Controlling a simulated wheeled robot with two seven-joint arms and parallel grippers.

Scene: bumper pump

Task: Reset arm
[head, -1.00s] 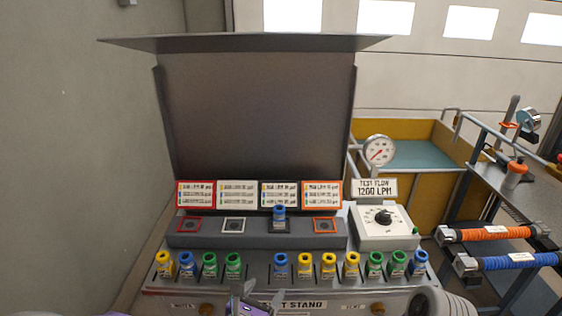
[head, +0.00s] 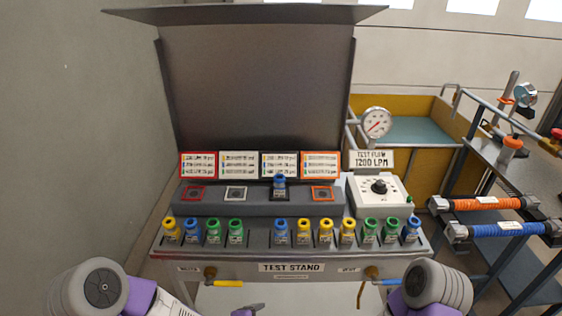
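The test stand (head: 210,256) stands in the middle of the head view, with a row of small yellow, blue and green bottle-like parts along its front. One blue part (head: 280,184) stands in the third square socket of the raised grey block (head: 258,203). My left arm shows at the lower left, and a small purple and grey piece, probably of my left gripper (head: 246,310), shows at the bottom edge. Its fingers cannot be made out. My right arm shows at the lower right, and its gripper is out of the frame. Neither arm visibly touches the stand.
A dial box (head: 379,192) sits at the stand's right, with a round gauge (head: 376,122) behind it. Orange (head: 488,204) and blue (head: 495,231) hoses lie at the right. Valve handles (head: 228,283) jut from the stand's front. A grey wall borders the left.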

